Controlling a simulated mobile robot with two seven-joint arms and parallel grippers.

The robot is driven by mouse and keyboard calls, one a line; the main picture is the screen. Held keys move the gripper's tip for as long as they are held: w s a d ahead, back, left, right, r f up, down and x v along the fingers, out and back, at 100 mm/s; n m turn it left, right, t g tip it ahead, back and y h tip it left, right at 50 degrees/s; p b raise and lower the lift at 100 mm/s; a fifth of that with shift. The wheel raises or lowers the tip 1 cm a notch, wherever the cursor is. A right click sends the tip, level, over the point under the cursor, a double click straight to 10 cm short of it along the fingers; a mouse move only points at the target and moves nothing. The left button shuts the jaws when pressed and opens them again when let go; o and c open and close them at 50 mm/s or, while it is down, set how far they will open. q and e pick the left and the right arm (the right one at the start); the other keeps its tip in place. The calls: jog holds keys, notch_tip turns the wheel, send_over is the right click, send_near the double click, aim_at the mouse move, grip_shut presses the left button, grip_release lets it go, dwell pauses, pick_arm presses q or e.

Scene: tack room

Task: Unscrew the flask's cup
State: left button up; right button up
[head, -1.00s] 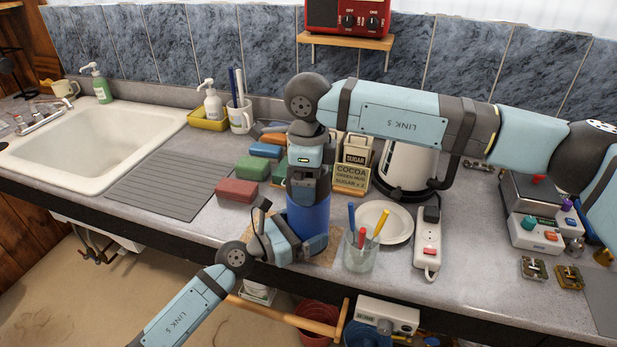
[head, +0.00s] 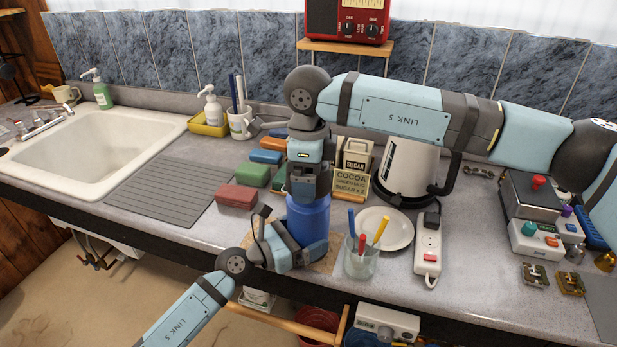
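The blue flask (head: 310,220) stands upright on a brown mat (head: 326,262) near the counter's front edge. My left gripper (head: 290,243) is at the flask's lower front side, its fingers reaching around or against the body; the flask hides part of them. My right gripper (head: 308,188) points straight down over the flask's top. The flask's cup is hidden behind the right gripper, so I cannot see whether the fingers close on it.
A glass with pens (head: 361,262) and a white plate (head: 386,228) stand right of the flask. A power strip (head: 428,250), white kettle (head: 402,170) and cocoa and sugar boxes (head: 352,178) are near. Colored blocks (head: 237,196) lie left. The ribbed drainer (head: 165,188) is clear.

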jog(key=shift+r, duration=2)
pick_arm(q)
jog(key=o, duration=1.4)
jog(key=shift+a, duration=0.15)
